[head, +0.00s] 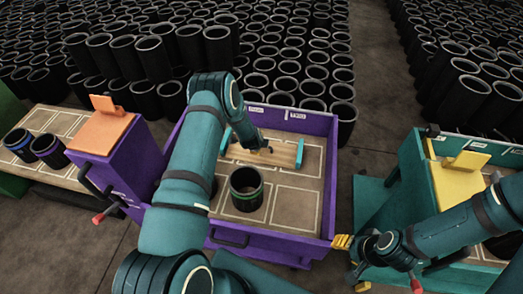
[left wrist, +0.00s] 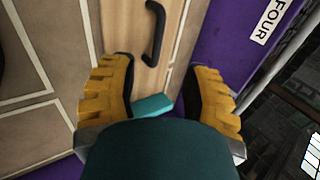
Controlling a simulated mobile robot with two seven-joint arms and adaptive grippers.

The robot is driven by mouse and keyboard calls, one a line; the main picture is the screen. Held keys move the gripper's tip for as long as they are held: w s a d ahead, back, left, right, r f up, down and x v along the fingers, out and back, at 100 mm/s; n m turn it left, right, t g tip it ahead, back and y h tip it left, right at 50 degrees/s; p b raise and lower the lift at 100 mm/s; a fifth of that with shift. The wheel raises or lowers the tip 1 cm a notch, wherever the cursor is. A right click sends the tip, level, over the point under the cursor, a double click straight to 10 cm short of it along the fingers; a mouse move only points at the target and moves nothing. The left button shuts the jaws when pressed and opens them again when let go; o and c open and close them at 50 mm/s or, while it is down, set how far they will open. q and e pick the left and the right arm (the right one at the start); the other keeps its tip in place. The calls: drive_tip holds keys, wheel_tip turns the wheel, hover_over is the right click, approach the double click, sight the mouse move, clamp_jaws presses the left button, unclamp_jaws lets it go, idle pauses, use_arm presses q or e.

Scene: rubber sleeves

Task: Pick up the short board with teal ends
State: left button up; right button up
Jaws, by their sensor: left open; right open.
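The short board (head: 282,153) is pale wood with teal ends and lies near the back wall inside the purple-walled tray. Its right teal end (head: 300,152) shows in the head view. In the left wrist view the board (left wrist: 148,70) runs between my finger pads, with a black handle (left wrist: 154,32) on top and one teal end (left wrist: 152,105) near my gripper. My left gripper (left wrist: 160,88) is open over the board; whether the pads touch it I cannot tell. In the head view my arm hides part of the board. My right gripper (head: 352,264) is open and empty, outside the tray's front right corner.
A black sleeve with a green band (head: 247,192) stands in the purple tray (head: 330,190). An orange block (head: 100,130) tops a purple box at left. A teal cart (head: 410,165) with a yellow piece stands at right. Many black sleeves fill the floor behind.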

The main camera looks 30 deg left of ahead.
use_arm(q)
drive_tip(key=b+x, duration=0.1)
drive_tip(key=x, duration=0.4)
drive_tip(key=shift+w+a+f, duration=0.1)
drive_tip(key=shift+f, duration=0.2)
drive_tip(key=b+x, duration=0.2)
drive_tip(key=x, duration=0.2)
drive_tip(key=shift+a+f, duration=0.2)
drive_tip(key=shift+f, duration=0.1)
drive_tip(key=shift+w+f, duration=0.2)
drive_tip(key=shift+f, duration=0.05)
drive_tip(key=shift+c, duration=0.5)
drive_tip(key=shift+r, duration=0.1)
clamp_jaws()
